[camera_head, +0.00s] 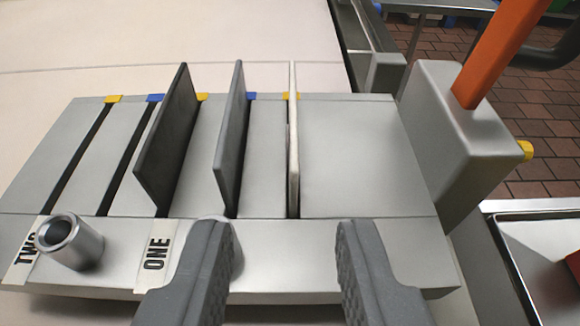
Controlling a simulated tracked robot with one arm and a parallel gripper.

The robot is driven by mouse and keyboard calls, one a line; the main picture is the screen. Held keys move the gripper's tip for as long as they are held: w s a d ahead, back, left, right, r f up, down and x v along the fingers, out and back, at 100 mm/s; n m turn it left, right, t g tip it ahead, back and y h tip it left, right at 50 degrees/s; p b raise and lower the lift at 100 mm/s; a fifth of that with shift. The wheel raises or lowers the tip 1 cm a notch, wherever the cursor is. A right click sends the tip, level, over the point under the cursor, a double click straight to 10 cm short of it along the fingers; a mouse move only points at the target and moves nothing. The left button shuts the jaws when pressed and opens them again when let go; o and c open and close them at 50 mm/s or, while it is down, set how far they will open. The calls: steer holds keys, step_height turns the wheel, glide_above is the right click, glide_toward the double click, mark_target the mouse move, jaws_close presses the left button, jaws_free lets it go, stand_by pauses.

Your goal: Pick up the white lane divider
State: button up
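The white lane divider (293,150) is a thin upright plate standing in the rightmost slot of a grey metal slotted block (360,160). My gripper (283,235) is open, with its two dark grey fingers apart at the bottom of the view. In the picture the white divider's near end shows just above the gap between the fingertips. The fingers do not hold anything. Two dark grey dividers (168,140) and (231,140) stand upright to the left of the white one. How deep the white divider sits in its slot is hidden.
A grey housing (450,135) with an orange bar (500,45) rises at the right. The block's top right of the white divider is bare.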

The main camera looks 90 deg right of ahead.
mark_target(293, 124)
steer(key=shift+r+x, duration=0.15)
steer(key=shift+x, duration=3.35)
steer(key=shift+r+x, duration=0.1)
steer(key=shift+x, duration=3.35)
steer(key=shift+s, duration=0.2)
steer(key=shift+c, duration=0.3)
jaws_close()
